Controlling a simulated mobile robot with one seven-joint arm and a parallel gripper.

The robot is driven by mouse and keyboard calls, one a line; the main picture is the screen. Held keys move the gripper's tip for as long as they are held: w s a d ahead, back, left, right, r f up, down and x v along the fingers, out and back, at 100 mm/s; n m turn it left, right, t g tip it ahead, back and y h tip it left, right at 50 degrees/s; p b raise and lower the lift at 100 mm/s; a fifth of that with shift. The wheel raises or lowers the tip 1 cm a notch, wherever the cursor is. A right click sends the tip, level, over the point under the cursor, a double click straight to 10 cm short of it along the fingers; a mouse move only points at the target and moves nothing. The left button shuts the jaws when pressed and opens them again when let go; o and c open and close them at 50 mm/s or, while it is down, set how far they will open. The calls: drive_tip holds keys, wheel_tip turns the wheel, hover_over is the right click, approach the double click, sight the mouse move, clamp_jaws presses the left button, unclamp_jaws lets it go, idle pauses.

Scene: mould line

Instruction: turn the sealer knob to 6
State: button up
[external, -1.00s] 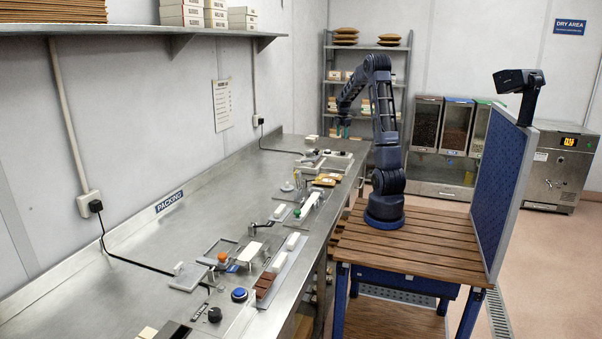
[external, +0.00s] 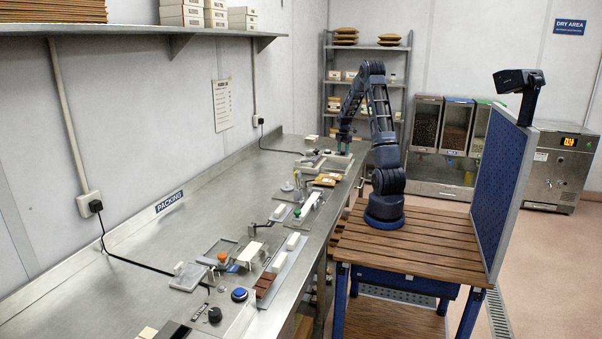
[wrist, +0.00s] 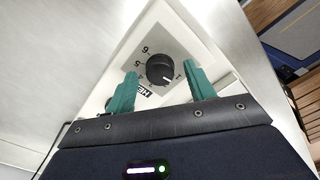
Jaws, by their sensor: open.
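The sealer knob (wrist: 160,69) is black and round, on a pale panel (wrist: 181,40) in the wrist view. Its white pointer mark points to the lower right, on the side of the printed 1 and away from the 6 at the upper left. My gripper (wrist: 162,82) is open, with green fingers left and right of the knob and visible gaps to it. Nothing is between the fingers except the knob beyond them. In the external view my gripper (external: 344,136) is above the sealer (external: 334,161) at the bench's far end, where the knob is too small to make out.
The steel bench (external: 150,270) runs along the wall. A brown packet (external: 327,179) and a tray with a green-handled tool (external: 308,206) lie nearer on it. A dark knob (external: 214,314) and blue button (external: 239,295) sit at the near end. A printed label is partly hidden by the left finger.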

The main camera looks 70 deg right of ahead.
drive_tip(key=shift+f, duration=0.2)
drive_tip(key=c, duration=1)
